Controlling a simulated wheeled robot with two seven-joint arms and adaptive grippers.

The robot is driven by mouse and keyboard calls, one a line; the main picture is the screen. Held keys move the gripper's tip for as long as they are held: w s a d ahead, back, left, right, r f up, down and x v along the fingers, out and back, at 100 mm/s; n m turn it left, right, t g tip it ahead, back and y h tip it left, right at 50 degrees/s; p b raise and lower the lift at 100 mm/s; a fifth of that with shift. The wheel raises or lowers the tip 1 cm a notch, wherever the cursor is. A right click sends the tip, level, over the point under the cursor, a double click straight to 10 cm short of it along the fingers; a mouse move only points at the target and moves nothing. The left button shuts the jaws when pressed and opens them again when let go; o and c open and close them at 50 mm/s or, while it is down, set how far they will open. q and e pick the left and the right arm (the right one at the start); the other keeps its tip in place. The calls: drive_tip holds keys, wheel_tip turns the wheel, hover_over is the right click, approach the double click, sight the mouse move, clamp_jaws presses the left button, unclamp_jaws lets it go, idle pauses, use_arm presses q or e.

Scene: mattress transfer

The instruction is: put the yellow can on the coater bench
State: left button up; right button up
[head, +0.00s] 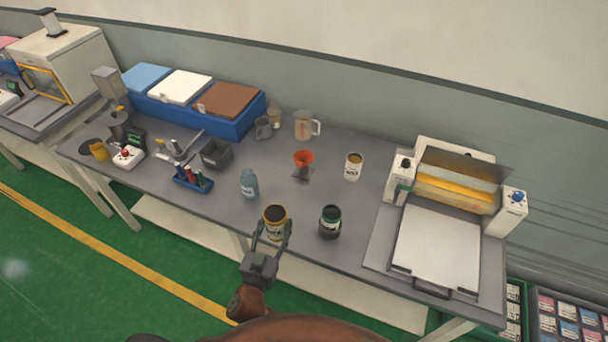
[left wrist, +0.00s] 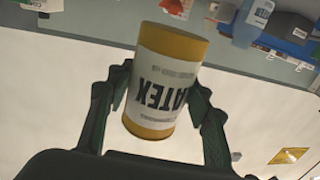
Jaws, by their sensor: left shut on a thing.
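The yellow can (head: 275,222), with a white label and yellow bands, is at the front edge of the long grey bench (head: 235,220) in the head view. My left gripper (head: 271,238) is shut on its sides. In the left wrist view the can (left wrist: 164,82) sits between the two fingers (left wrist: 160,105), its lettering upside down. I cannot tell whether its base touches the bench. The coater (head: 455,190), with a white plate, stands at the bench's right end. My right gripper is not in view.
A green-banded can (head: 330,222) stands just right of the held can.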

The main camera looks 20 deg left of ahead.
use_arm(q)
drive_tip(key=shift+n+y, duration=0.4)
drive_tip(key=shift+y, duration=0.1)
drive_tip(key=w+a+f, duration=0.3)
drive_tip(key=w+a, duration=0.1)
drive_tip(key=w+a+f+b, duration=0.1)
drive_tip(key=w+a+f, duration=0.2)
drive_tip(key=w+a, duration=0.1)
drive_tip(key=w+a+f+b, duration=0.1)
drive_tip(key=w+a+f, duration=0.1)
drive_tip(key=w+a, duration=0.3)
drive_tip(key=shift+w+f, duration=0.1)
drive_tip(key=shift+f, duration=0.3)
drive_tip(key=shift+w+a+f+b, duration=0.15)
drive_tip(key=shift+f+b, duration=0.2)
drive_tip(key=shift+f, duration=0.6)
drive_tip(key=shift+w+a+f+b, duration=0.1)
drive_tip(key=shift+f+b, duration=0.25)
drive_tip(key=shift+f, duration=0.55)
drive_tip(key=shift+f, duration=0.1)
drive_tip(key=o, duration=1.3)
